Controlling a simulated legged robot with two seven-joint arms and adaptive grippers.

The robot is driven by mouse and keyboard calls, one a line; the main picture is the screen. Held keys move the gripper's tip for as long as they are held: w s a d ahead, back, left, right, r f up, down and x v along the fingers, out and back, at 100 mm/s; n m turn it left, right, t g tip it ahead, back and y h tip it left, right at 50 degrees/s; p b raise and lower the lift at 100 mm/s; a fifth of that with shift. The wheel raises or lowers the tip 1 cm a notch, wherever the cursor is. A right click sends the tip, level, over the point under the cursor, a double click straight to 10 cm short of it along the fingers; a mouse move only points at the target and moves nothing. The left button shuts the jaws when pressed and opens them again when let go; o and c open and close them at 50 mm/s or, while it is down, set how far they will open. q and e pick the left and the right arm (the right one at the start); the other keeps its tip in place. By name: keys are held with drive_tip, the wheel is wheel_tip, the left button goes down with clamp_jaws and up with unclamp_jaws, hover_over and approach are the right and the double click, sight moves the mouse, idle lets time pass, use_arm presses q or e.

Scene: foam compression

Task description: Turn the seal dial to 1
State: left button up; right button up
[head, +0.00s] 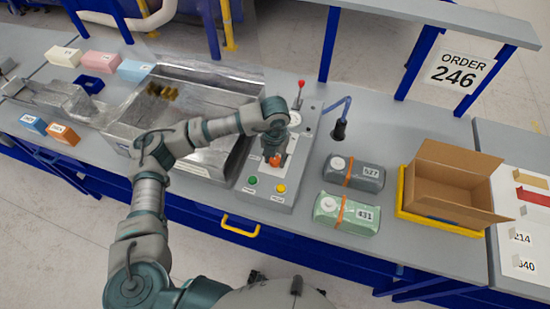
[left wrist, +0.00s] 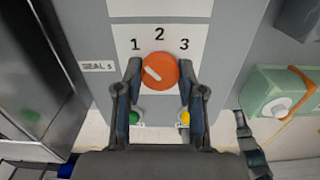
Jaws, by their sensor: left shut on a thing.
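The orange seal dial (left wrist: 159,66) sits on a white plate marked 1, 2 and 3 in the left wrist view. Its white mark points up and left, on the side of the 1. My left gripper (left wrist: 160,74) is shut on the dial, with one finger on each side of it. In the head view the left gripper (head: 274,158) reaches down to the grey control panel (head: 246,205), and the dial (head: 275,160) is partly hidden under it.
A green button (head: 253,181) and a yellow button (head: 281,188) lie just in front of the dial. A red-knobbed lever (head: 300,90) stands behind it. The metal chamber (head: 195,90) is to the left. Strapped grey (head: 365,174) and green (head: 350,215) packs lie to the right.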

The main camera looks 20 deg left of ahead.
sight(275, 159)
use_arm(q)
drive_tip(key=shift+w+r+n, duration=0.15)
drive_tip(key=shift+n, duration=0.15)
drive_tip(key=o, duration=1.1)
drive_tip(key=shift+o, duration=0.2)
wheel_tip(275, 159, up, 12)
drive_tip(key=shift+f, duration=0.2)
